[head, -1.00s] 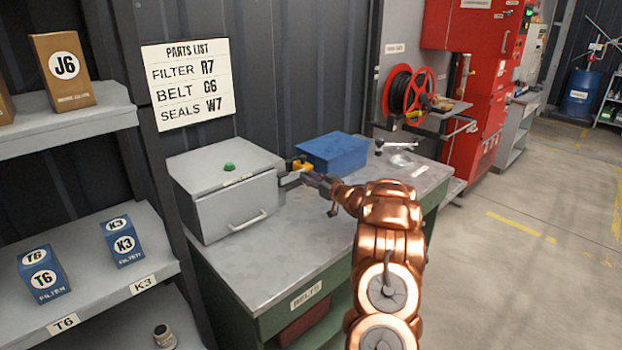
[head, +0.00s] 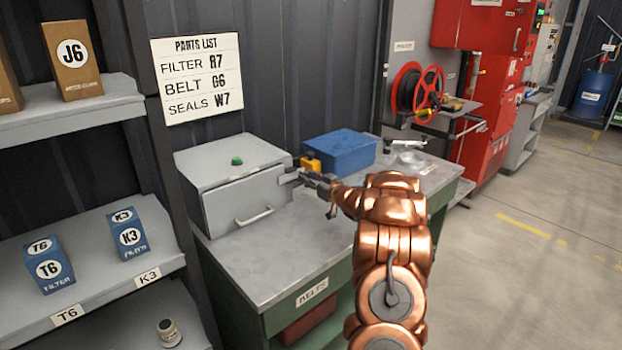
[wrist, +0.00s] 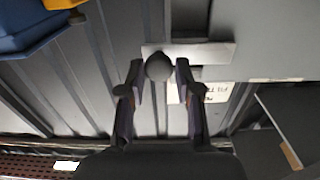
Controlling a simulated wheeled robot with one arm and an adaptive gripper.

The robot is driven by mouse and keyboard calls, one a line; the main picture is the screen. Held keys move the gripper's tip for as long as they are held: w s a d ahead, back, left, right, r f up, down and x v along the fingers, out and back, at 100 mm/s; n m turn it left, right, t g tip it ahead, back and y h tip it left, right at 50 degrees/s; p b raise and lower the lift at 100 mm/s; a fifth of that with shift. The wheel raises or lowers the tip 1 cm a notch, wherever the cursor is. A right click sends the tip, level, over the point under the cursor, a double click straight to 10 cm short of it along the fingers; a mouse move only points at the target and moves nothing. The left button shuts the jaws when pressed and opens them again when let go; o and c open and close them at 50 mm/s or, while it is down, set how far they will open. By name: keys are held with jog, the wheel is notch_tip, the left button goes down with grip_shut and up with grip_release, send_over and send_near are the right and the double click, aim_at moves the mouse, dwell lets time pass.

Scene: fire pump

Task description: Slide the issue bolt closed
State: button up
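The issue box is a grey cabinet (head: 240,190) with a green button on top and a front handle, standing on the bench. The bolt is a pale metal bar (head: 289,178) at the box's right front edge. In the wrist view the bar (wrist: 205,53) lies flat, with a dark round knob (wrist: 158,66) at its left end. My gripper (head: 318,181) is at the right side of the box. In the wrist view my gripper (wrist: 159,75) is open, one finger on each side of the knob, with narrow gaps showing. The head view hides the knob behind my gripper.
A blue bin (head: 340,152) and a small yellow object (head: 311,163) are just behind my gripper. The bench top (head: 285,250) in front of the box is clear. Shelves with filter boxes stand at the left. A red hose reel (head: 420,88) is beyond the bench.

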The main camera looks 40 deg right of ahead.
jog(key=o, duration=0.3)
jog(key=shift+a, duration=0.3)
jog(key=shift+o, duration=0.4)
jog(key=shift+d, duration=0.1)
jog(key=s, duration=1.2)
